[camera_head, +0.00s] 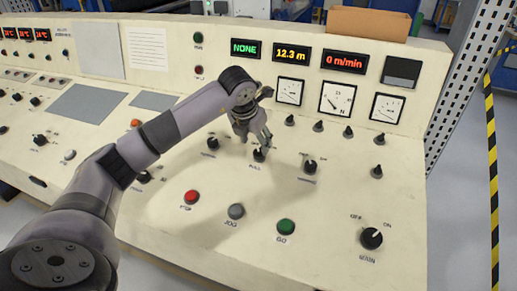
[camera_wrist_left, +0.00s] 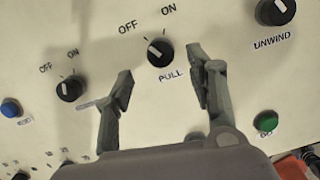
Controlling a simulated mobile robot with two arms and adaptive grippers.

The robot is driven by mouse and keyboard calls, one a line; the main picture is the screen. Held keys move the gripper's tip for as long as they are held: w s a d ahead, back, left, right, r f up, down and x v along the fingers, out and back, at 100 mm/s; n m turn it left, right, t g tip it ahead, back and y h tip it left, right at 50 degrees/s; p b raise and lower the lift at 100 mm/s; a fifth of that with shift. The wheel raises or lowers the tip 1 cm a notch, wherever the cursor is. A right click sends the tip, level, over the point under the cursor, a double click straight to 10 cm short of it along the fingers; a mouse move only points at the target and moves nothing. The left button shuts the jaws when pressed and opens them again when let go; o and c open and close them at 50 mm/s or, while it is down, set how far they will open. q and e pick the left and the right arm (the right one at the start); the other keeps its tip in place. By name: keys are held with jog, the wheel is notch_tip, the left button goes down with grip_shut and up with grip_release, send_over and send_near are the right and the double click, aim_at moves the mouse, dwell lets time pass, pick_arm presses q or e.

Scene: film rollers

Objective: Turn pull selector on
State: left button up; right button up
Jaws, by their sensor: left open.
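The pull selector (camera_head: 259,155) is a black rotary knob on the sloping cream panel, with the label PULL below it. In the left wrist view the pull selector (camera_wrist_left: 160,53) has OFF and ON printed above it, and its white mark points up-left, toward OFF. My left gripper (camera_head: 257,141) is just above the knob in the head view. In the left wrist view my left gripper (camera_wrist_left: 161,66) is open and empty, with one finger on each side of the knob. Contact with the knob cannot be told. My right gripper is not in view.
The unwind knob (camera_head: 310,166) is to the right and another selector knob (camera_wrist_left: 69,88) to the left. A red button (camera_head: 191,197), a grey jog button (camera_head: 236,211) and a green go button (camera_head: 286,227) sit below. Dials and displays stand behind.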

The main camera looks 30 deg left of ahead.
aim_at(258, 151)
pick_arm(q)
jog(key=x, duration=0.6)
jog(key=shift+p, duration=0.3)
jog(key=shift+c, duration=0.2)
jog(key=c, duration=1.1)
